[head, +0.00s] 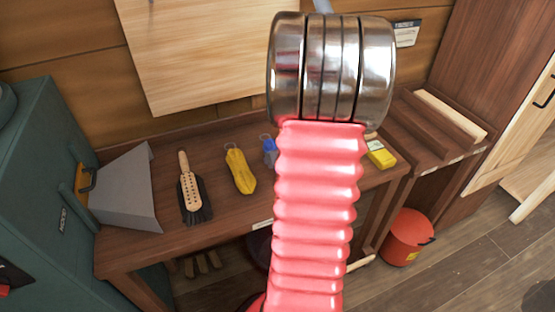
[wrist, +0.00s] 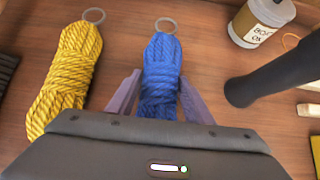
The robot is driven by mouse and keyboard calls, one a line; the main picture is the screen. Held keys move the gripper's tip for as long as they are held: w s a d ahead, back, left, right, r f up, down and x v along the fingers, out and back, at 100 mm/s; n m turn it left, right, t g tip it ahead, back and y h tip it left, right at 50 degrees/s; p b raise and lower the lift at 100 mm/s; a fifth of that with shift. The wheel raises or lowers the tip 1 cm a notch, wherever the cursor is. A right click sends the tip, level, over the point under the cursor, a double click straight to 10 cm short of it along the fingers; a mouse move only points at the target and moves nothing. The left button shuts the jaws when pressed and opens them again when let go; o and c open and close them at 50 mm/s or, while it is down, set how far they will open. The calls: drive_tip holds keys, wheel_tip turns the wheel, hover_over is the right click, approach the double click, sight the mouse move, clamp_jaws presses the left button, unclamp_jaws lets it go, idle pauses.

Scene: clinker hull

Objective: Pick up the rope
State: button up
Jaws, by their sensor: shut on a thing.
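A blue rope hank (wrist: 161,75) with a metal ring at its far end lies on the wooden bench in the wrist view. My gripper (wrist: 157,92) has its two purple fingers on either side of this rope, shut on it. A yellow rope hank (wrist: 66,78), also with a ring, lies to the left, apart from the gripper. In the head view the yellow rope (head: 240,171) lies on the bench, and only a bit of the blue rope (head: 269,151) shows beside my pink arm, which hides the rest and the gripper.
A brush (head: 190,188) and a grey dustpan (head: 124,190) lie on the bench (head: 150,246) to the left. A yellow block (head: 381,155) is at the bench's right end.

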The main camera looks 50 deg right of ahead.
drive_tip(key=shift+r, duration=0.1)
drive_tip(key=shift+r, duration=4.9)
